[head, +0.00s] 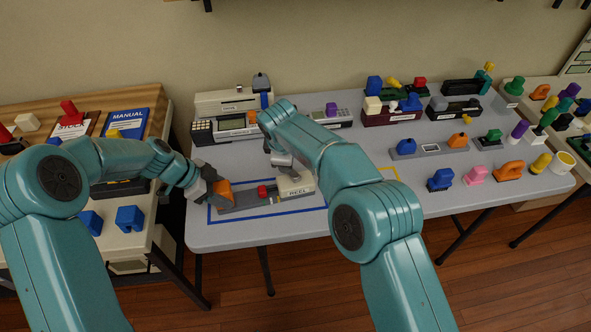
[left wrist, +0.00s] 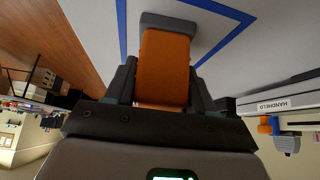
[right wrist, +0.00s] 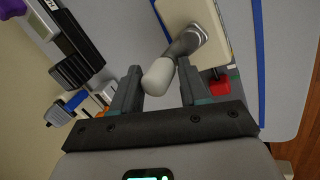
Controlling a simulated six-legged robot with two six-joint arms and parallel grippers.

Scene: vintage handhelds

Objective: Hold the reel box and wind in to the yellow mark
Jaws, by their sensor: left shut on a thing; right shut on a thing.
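The cream reel box (head: 297,187), labelled REEL, sits at the right end of a long grey base (head: 240,202) inside a blue outline on the table. My left gripper (head: 212,192) is shut on the orange grip (left wrist: 165,65) at the base's left end. My right gripper (right wrist: 158,90) is shut on the pale knob (right wrist: 158,77) of a grey crank (right wrist: 187,42) on the reel box. A red block (head: 263,190) stands on the base; it also shows in the right wrist view (right wrist: 220,86). My right arm hides part of the box. I cannot make out a yellow mark on the reel.
Handheld devices (head: 235,122) stand behind the reel box. Several coloured blocks (head: 440,180) stand to the right. A side table with manuals (head: 127,122) is at left. Some bare table (head: 360,150) shows around the arm.

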